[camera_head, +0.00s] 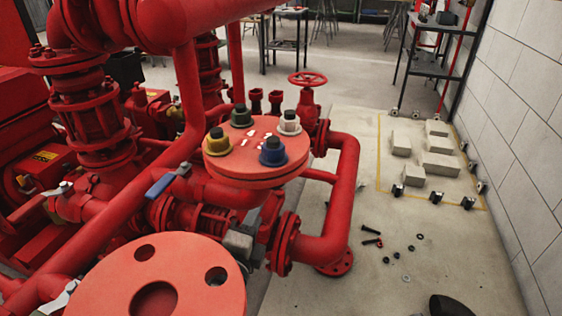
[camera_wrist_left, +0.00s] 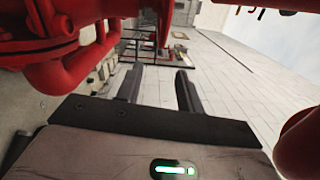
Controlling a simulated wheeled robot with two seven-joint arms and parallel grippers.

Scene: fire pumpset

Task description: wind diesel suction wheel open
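A red handwheel (camera_head: 308,79) tops a red valve behind the large round flange in the head view. Its spokes and rim show, and nothing touches it. No handwheel is clear in that view.
The flange (camera_head: 285,165) carries several coloured bolts. A holed red disc (camera_head: 205,262) and thick pipes (camera_head: 345,195) crowd the near side. Loose nuts and bolts (camera_head: 375,243) lie on the floor. Pale blocks (camera_head: 438,163) stand near the white wall (camera_head: 530,110).

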